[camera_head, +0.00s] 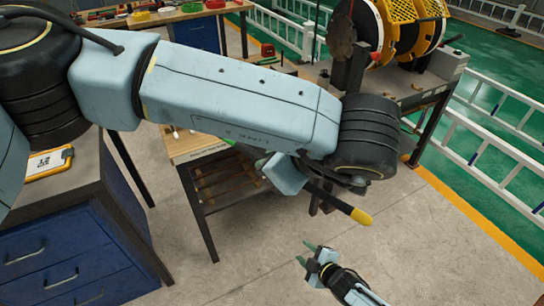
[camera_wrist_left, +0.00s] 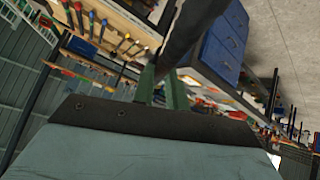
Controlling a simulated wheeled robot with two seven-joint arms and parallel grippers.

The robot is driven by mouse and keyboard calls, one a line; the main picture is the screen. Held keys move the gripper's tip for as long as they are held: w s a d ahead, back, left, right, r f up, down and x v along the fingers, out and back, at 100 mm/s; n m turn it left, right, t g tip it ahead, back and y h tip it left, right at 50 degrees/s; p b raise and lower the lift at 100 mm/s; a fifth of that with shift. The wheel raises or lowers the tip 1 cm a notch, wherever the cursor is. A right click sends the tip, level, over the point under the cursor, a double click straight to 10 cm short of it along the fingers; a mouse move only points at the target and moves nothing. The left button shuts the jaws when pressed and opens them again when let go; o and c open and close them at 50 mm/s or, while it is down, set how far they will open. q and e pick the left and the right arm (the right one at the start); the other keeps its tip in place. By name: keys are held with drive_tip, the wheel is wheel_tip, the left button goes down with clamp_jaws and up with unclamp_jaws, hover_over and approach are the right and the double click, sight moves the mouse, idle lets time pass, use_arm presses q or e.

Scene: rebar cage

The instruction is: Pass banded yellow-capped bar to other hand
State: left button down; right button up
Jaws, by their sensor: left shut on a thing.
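The yellow-capped bar (camera_head: 335,202) is dark and thin and slants down to the right below my left wrist in the head view, its yellow cap at the lower right. Its other end is hidden behind my arm, and I cannot make out the bands. In the left wrist view the dark bar (camera_wrist_left: 190,30) runs up from between the green fingers of my left gripper (camera_wrist_left: 160,88), which is shut on it. My right gripper (camera_head: 305,252) is below the bar, open and empty, with its two green fingertips apart. It does not touch the bar.
A wooden-topped workbench (camera_head: 195,146) stands behind my left arm. A blue drawer cabinet (camera_head: 70,268) is at the lower left, with a yellow-edged device (camera_head: 50,163) on top. Yellow cable reels (camera_head: 400,30) stand at the upper right. The floor around my right gripper is clear.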

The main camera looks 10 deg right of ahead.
drive_tip(key=s+d+f+m+g+h, duration=0.1)
drive_tip(key=s+f+m+g, duration=0.2)
drive_tip(key=s, duration=1)
drive_tip(key=s+d+f+m+g+h, duration=0.1)
drive_tip(key=s+f+m+g, duration=0.3)
drive_tip(key=s+f, duration=0.4)
drive_tip(key=s+d+f+m+g+h, duration=0.1)
drive_tip(key=s+d+f+m+g, duration=0.1)
drive_tip(key=s, duration=1.6)
wheel_tip(320, 180, down, 4)
drive_tip(key=shift+s+d+r+m+g+h, duration=0.3)
drive_tip(key=shift+s+m+g+h, duration=0.1)
drive_tip(key=shift+m+g, duration=0.5)
drive_tip(key=shift+w, duration=0.1)
